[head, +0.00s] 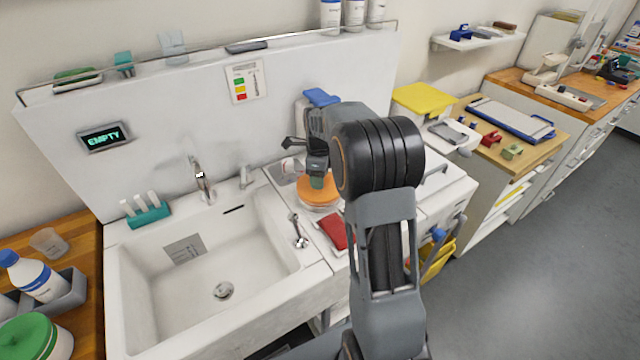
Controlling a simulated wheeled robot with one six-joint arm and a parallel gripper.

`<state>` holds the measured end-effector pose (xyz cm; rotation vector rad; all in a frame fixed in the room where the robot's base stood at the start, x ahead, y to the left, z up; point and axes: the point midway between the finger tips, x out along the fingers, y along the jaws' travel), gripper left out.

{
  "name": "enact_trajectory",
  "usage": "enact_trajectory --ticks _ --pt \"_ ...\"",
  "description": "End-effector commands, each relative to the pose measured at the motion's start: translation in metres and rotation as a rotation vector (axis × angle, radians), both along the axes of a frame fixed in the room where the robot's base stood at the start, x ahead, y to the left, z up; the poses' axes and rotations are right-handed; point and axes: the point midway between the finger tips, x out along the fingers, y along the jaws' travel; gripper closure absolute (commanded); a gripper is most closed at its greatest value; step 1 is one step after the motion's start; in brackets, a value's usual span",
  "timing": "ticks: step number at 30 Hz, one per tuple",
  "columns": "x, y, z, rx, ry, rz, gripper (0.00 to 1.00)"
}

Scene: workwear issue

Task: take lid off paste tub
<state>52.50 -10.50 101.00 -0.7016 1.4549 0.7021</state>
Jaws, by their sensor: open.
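A tub with a round orange lid (312,194) stands on the white counter just right of the sink, and I take it as the paste tub. The lid sits on the tub, and its clear or pale side (322,209) shows below. A small teal piece, perhaps a knob, shows above the lid's middle. My gripper (317,172) is directly above the lid, pointing down, open around or just above the teal piece. I cannot tell whether it touches. My arm hides the area right of the tub.
The white sink (128,262) is to the left, with a tap (201,180). A red cloth or pad (333,232) and a metal tool (298,230) lie in front of the tub. A green-lidded tub (30,338) stands far left. A blue-topped dispenser (321,97) is behind my gripper.

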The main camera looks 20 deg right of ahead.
Motion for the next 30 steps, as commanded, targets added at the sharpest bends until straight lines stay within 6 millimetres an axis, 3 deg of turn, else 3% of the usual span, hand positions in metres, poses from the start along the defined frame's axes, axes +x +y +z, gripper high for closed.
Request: enact_trajectory --ticks 11,27,30 --pt "-0.0001 0.0002 -0.0076 0.000 0.000 0.001 0.49" --pt "0.0000 0.0001 -0.0072 -0.001 -0.001 0.001 1.00" --pt "0.0000 0.0001 -0.0071 -0.001 -0.001 0.001 1.00"
